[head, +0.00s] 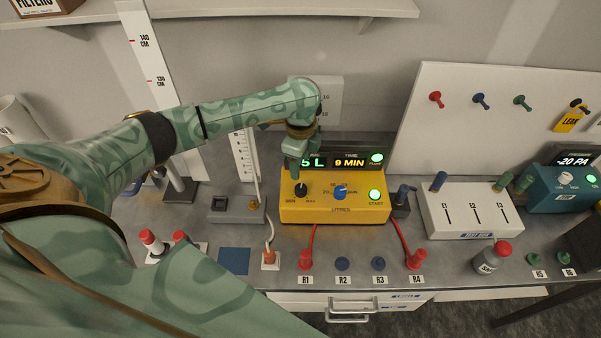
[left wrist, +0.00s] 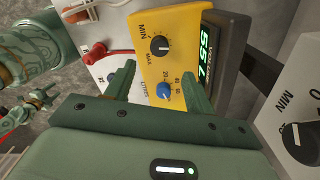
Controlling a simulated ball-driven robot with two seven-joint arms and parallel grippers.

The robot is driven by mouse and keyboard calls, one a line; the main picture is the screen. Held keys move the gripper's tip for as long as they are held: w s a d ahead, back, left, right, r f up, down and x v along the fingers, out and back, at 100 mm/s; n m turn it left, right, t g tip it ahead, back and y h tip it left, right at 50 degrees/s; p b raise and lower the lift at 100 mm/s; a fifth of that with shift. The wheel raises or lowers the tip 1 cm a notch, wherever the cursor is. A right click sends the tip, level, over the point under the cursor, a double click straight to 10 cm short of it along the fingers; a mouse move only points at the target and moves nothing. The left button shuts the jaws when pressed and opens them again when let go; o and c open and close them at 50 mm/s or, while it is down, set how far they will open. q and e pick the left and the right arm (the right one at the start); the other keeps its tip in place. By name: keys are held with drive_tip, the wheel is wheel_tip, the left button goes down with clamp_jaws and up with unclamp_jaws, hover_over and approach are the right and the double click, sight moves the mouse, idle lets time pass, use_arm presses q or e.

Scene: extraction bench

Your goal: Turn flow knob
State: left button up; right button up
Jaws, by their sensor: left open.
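The yellow pump box (head: 330,212) stands on the bench with a lit display along its back. Its black knob (head: 300,189), marked MIN and MAX, is on the left of the front panel. It also shows in the left wrist view (left wrist: 159,45). A blue knob (head: 340,192) with a numbered scale, above the word LITRES, is to its right. My left gripper (head: 297,168) hangs above the panel close to the black knob. In the left wrist view its open fingers (left wrist: 158,64) straddle the panel with nothing between them; contact cannot be told.
Red hoses (head: 402,238) run from the box to red plugs R1 and R4 at the front edge. A flowmeter stand (head: 240,210) is left of the box. A white panel box (head: 470,212) and a bottle (head: 491,258) stand to the right.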

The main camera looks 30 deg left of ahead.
use_arm(q)
wheel_tip(320, 180, up, 6)
drive_tip(key=shift+p, duration=0.5)
